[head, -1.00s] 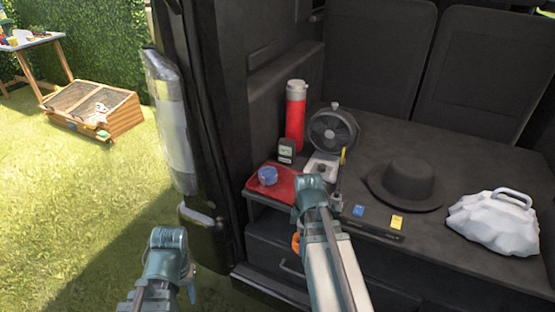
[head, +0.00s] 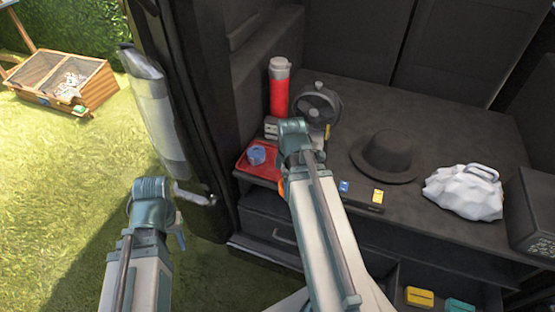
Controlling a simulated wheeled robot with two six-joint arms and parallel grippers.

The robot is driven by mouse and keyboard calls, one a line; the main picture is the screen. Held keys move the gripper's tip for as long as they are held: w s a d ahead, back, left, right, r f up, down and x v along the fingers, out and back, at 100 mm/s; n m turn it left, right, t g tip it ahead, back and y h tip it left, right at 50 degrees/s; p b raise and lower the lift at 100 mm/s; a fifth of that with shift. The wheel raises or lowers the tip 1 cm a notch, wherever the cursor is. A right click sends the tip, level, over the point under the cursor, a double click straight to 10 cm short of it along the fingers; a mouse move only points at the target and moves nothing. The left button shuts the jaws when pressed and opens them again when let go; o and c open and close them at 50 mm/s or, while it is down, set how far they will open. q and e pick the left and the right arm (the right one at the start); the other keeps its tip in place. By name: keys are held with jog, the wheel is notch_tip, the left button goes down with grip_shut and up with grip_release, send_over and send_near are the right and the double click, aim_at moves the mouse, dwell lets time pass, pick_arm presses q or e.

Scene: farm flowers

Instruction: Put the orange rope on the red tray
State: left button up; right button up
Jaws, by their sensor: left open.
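The red tray (head: 243,168) lies on the van's load floor at its left front corner, with a blue roll (head: 257,155) on it. A small orange piece, probably the orange rope (head: 282,190), shows at the left edge of my right arm, just below the tray's edge. Most of it is hidden, and I cannot tell whether it is held. My right gripper is hidden behind its own forearm. My left gripper (head: 180,238) is open, low over the grass outside the van, and partly hidden by its wrist.
A red flask (head: 279,92) and a fan (head: 317,106) stand behind the tray. A dark hat (head: 386,155) and a white sack (head: 464,193) lie to the right. Blue and yellow cards lie near the front edge. The open door (head: 160,110) stands left.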

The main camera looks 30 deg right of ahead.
jog(key=w+d, duration=0.1)
jog(key=w, duration=0.3)
jog(key=w+d+f, duration=0.1)
jog(key=w+d, duration=0.1)
jog(key=w, duration=0.2)
jog(key=w+d+b, duration=0.1)
jog(key=w+d, duration=0.1)
jog(key=w, duration=0.2)
jog(key=shift+w+f, duration=0.15)
jog(key=shift+w, duration=0.25)
jog(key=f+b, duration=0.2)
jog(key=w+f+b, duration=0.1)
jog(key=f+b, duration=0.1)
jog(key=shift+d, duration=0.15)
jog(key=shift+r, duration=0.2)
jog(key=shift+f, duration=0.1)
jog(key=o, duration=1.2)
jog(key=shift+f, duration=0.1)
jog(key=shift+c, duration=0.2)
jog(key=shift+o, duration=0.8)
jog(key=shift+r, duration=0.2)
